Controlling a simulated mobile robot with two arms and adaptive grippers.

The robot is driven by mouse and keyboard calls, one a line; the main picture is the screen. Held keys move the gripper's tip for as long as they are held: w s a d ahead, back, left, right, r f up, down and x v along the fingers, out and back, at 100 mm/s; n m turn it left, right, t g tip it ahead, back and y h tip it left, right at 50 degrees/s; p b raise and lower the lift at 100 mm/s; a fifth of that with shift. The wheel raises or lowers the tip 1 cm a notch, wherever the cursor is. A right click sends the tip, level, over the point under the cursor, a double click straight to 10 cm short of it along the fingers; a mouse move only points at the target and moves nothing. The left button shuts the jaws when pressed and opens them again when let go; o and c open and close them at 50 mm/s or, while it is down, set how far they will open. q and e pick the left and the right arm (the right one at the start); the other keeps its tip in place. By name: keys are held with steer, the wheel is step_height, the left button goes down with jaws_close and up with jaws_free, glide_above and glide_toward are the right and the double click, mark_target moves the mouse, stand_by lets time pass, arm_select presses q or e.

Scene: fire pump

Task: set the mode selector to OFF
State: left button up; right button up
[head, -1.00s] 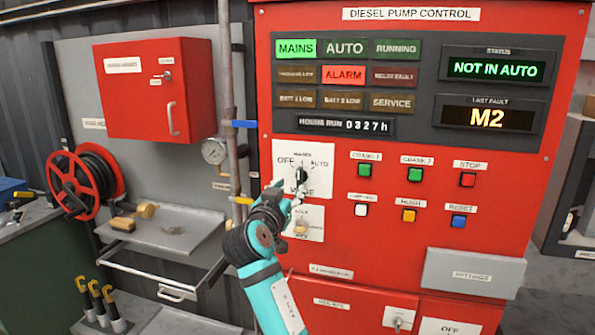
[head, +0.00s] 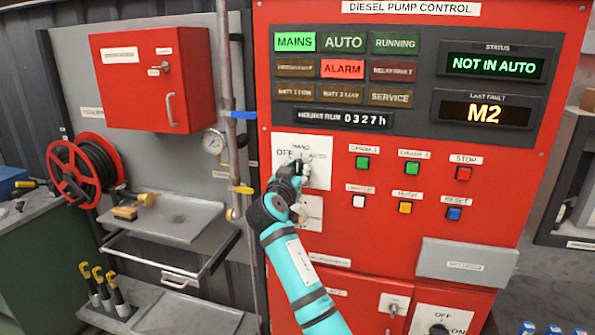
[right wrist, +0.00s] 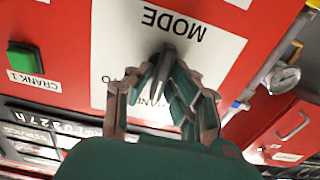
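The mode selector plate (head: 318,150) is white, on the red diesel pump control panel, with OFF at left, HAND at top and AUTO at right. My right gripper (head: 298,172) is at the plate and hides most of the knob in the head view. In the right wrist view, which shows the plate upside down, the dark selector knob (right wrist: 162,68) sits between the two fingers of the right gripper (right wrist: 163,76). The fingertips converge on the knob's sides and appear closed on it. The knob lies roughly along the HAND direction. My left gripper is not in view.
The status display (head: 494,64) reads NOT IN AUTO. Several push buttons, including the green crank 1 button (head: 362,163), are right of the plate. A vertical pipe with a gauge (head: 214,141) and a hose reel (head: 82,172) are to the left.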

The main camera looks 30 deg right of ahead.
jaws_close()
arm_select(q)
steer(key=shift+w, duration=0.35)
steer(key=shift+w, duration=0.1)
arm_select(e)
steer(key=shift+n, duration=0.3)
steer(key=n, duration=0.2)
steer(key=shift+a+n, duration=0.1)
steer(key=shift+n, duration=0.2)
steer(key=n, duration=0.3)
steer(key=shift+w, duration=0.1)
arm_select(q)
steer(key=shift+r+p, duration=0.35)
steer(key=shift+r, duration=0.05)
arm_select(e)
steer(key=shift+n, duration=1.8)
steer(key=shift+f, duration=0.1)
